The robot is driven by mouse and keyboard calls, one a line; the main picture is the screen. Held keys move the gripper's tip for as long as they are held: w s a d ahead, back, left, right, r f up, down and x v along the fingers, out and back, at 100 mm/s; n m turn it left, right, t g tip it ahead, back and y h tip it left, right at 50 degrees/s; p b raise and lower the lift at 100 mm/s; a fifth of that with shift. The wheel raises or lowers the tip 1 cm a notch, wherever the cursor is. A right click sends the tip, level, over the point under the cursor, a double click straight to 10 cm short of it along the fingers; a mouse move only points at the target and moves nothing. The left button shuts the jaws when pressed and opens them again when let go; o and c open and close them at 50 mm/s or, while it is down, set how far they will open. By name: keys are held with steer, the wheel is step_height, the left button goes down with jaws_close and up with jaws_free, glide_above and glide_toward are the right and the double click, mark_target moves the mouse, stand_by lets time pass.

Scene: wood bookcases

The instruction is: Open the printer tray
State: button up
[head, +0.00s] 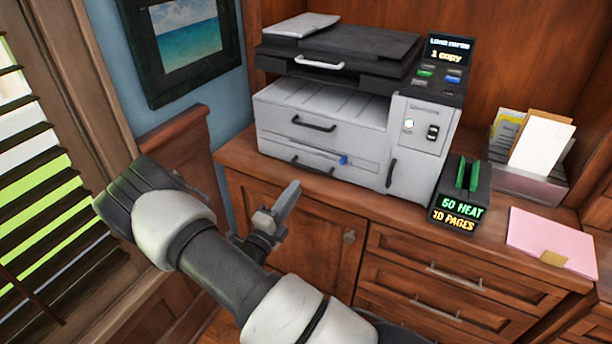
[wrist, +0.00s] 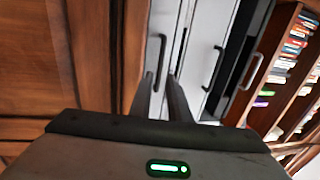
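The printer (head: 345,110) stands on the wooden cabinet top, grey-white with a black lid.
A small black box with green tabs and a lit display (head: 461,197) stands right of the printer. A paper holder (head: 530,180) and pink sheets (head: 552,240) lie further right. Cabinet doors and drawers (head: 440,285) are below. A window with blinds (head: 40,180) is at left.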

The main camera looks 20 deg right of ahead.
mark_target(306, 182)
steer(key=b+x, duration=0.1)
steer(key=x, duration=0.7)
steer(key=shift+c, duration=0.3)
steer(key=shift+f, duration=0.1)
jaws_close()
